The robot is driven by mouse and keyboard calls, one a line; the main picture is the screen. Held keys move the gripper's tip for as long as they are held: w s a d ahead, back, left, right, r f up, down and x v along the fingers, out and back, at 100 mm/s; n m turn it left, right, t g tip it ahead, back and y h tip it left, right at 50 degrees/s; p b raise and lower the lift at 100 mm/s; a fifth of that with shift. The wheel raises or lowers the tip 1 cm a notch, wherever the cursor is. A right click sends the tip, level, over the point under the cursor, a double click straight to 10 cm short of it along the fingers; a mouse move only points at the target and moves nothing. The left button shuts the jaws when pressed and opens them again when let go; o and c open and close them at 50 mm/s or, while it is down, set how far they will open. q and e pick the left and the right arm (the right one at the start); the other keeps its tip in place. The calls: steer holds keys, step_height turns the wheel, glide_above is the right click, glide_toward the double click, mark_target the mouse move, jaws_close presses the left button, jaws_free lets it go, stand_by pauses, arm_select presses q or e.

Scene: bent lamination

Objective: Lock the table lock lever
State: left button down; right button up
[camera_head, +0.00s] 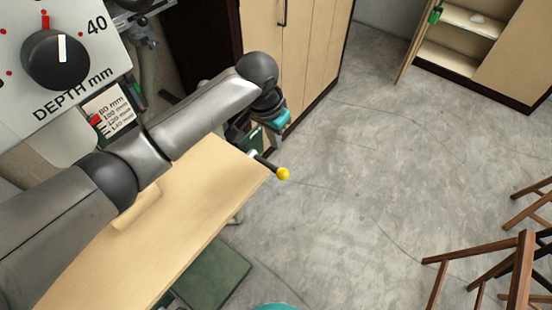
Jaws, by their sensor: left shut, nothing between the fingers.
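The table lock lever (268,165) is a short dark rod with a yellow ball knob (283,174) at its end. It sticks out past the far right corner of the pale wooden table (190,220). My left arm reaches over the table from the left. My left gripper (258,128) is shut and empty, just above and behind the lever's inner end, apart from the yellow knob. Its fingertips are small and partly hidden, so I cannot tell whether they touch the rod. My right gripper is out of the picture.
A machine panel with a depth dial (56,60) stands at the upper left, close to my arm. A wooden cabinet (290,45) is behind the lever. Wooden trestles (520,265) stand at the lower right. The concrete floor (380,150) between is clear.

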mark_target(276, 169)
arm_select(q)
steer(key=x, duration=0.5)
steer(key=s+a+x, duration=0.1)
steer(key=x, duration=0.1)
steer(key=shift+d+f, duration=0.1)
steer(key=shift+f, duration=0.45)
